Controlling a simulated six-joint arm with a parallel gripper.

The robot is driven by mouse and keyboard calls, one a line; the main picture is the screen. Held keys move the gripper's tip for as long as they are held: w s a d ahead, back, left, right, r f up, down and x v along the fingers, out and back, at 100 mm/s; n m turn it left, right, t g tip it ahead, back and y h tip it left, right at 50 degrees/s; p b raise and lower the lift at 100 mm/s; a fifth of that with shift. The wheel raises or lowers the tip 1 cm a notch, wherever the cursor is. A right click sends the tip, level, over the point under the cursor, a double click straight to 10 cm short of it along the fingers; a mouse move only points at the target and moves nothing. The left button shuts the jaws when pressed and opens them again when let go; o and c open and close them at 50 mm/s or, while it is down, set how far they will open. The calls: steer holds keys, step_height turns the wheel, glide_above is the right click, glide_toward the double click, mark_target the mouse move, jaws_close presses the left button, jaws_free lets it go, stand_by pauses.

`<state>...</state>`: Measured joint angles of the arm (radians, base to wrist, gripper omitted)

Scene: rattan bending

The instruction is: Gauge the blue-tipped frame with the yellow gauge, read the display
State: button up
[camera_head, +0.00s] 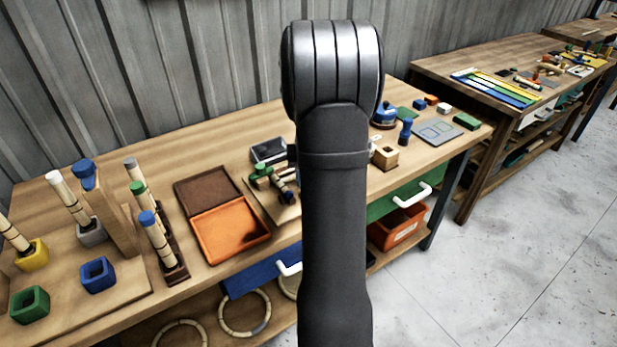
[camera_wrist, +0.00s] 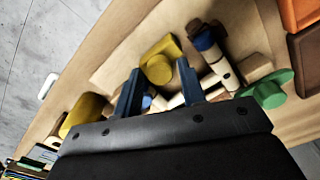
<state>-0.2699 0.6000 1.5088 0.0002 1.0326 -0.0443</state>
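My gripper (camera_wrist: 159,66) is open in the wrist view, its two dark blue fingers apart. A yellow piece with a rounded end (camera_wrist: 158,50), perhaps the yellow gauge, lies just beyond the fingertips. A rattan piece with a dark blue end (camera_wrist: 205,38), possibly the blue-tipped frame, lies to the right of the fingers. A pale rod and a small blue part show between and behind the fingers, partly hidden. In the head view my arm covers my gripper and part of this cluster on its wooden board (camera_head: 257,197). I cannot identify a readable display.
A green round part (camera_wrist: 270,88) and a yellow cylinder (camera_wrist: 84,112) flank the gripper. An open orange tray (camera_head: 232,232) stands left of my arm. Farther left are upright rattan poles, including a blue-tipped one (camera_head: 156,238), and coloured square sockets. A dark box (camera_head: 268,150) stands behind the board.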

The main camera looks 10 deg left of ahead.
jaws_close()
steer(key=w+a, duration=0.4)
steer(key=shift+w+a, duration=0.1)
steer(key=shift+o, duration=1.8)
jaws_free()
steer(key=shift+r, duration=0.1)
step_height(320, 180, up, 17)
steer(key=shift+r, duration=0.15)
